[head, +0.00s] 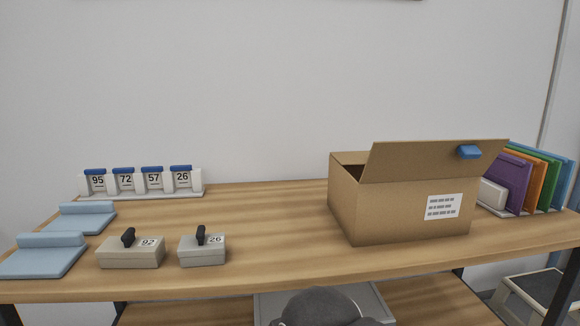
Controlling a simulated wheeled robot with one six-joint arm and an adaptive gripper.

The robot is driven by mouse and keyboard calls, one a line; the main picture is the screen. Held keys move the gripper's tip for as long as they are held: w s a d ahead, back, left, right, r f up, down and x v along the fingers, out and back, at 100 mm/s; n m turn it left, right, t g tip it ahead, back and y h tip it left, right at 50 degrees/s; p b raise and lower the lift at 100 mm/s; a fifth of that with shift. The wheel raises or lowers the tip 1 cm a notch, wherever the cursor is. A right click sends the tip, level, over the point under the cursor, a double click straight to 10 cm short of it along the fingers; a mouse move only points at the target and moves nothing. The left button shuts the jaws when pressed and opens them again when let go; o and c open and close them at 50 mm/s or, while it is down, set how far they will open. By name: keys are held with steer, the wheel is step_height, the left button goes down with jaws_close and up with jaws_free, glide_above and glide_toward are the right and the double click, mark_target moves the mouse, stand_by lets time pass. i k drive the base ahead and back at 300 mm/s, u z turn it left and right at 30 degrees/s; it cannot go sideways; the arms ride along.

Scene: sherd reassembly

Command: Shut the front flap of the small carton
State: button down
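The small brown carton (390,215) stands on the right half of the wooden table. A printed white label (444,207) is on its front face. Its front flap (420,160) stands up from the front top edge, so the carton is open. A blue tab (469,152) sits near the flap's upper right corner. The flap hides most of the opening; a strip of the inside shows at the left. My gripper is not in view; only a dark grey rounded part of my arm shows at the bottom edge.
Two grey boxes with black handles, marked 92 (130,256) and 26 (203,254), sit front left. Light blue pads (42,262) lie at far left, a numbered rack (140,184) behind. Coloured folders (540,180) stand right of the carton. Table (275,225) left of the carton is clear.

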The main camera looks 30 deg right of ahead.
mark_target(395, 161)
steer(key=z, duration=0.1)
steer(key=k, duration=0.95)
steer(key=z, duration=1.65)
